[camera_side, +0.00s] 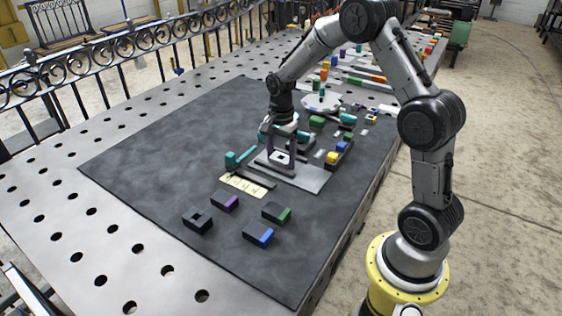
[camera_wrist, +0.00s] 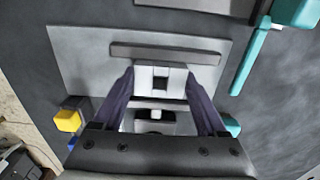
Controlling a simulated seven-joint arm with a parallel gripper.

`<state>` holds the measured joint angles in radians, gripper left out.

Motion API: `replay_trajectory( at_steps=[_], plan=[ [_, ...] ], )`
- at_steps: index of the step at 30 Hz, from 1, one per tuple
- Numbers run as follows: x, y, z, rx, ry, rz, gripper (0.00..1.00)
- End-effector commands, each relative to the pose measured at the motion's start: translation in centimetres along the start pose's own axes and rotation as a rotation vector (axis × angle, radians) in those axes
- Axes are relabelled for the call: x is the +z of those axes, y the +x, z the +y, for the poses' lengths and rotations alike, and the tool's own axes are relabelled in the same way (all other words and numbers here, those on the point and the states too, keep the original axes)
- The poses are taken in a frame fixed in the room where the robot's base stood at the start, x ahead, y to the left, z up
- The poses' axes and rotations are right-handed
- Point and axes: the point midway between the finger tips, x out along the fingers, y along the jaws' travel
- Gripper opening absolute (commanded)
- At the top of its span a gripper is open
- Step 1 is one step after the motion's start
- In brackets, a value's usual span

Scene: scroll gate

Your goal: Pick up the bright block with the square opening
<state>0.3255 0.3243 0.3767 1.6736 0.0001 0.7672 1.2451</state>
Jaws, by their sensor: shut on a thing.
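The bright block with the square opening is a white block (camera_wrist: 176,80) with a small dark square hole, between my fingers in the wrist view. It also shows as a pale block (camera_side: 281,158) in the side view. My gripper (camera_wrist: 161,85) is shut on it, one dark finger on each side. It also shows in the side view (camera_side: 281,153), pointing down over a grey plate (camera_side: 310,180). Whether the block touches the plate or hangs just above it, I cannot tell. A second pale part (camera_wrist: 155,115) shows nearer the palm; my fingers and palm partly hide this area.
A dark block with a square opening (camera_side: 198,220) lies front left on the dark mat (camera_side: 140,160). Purple-ended (camera_side: 226,201), green-ended (camera_side: 277,213) and blue-ended (camera_side: 259,235) blocks lie nearby. A teal piece with a rod (camera_side: 240,157) and a yellow block (camera_side: 332,157) flank the plate.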

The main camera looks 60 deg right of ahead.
Motion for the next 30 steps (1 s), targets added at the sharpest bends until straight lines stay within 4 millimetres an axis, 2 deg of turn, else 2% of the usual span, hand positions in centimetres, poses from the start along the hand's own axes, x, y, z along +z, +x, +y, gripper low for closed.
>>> replay_trajectory(
  at_steps=[1, 6, 20, 23, 28, 30],
  plan=[
    [0.0, 0.0, 0.0, 0.000, 0.000, 0.000, 0.28],
    [0.0, -0.1, 0.0, 0.000, 0.000, 0.000, 0.00],
    [-0.1, -0.6, -0.1, -0.006, 0.000, 0.002, 0.00],
    [-0.1, -1.3, -0.2, -0.006, 0.000, 0.002, 0.00],
    [0.0, -3.7, -0.1, -0.009, 0.000, 0.003, 0.00],
    [0.4, -4.9, 1.1, -0.009, 0.000, 0.003, 0.00]
  ],
)
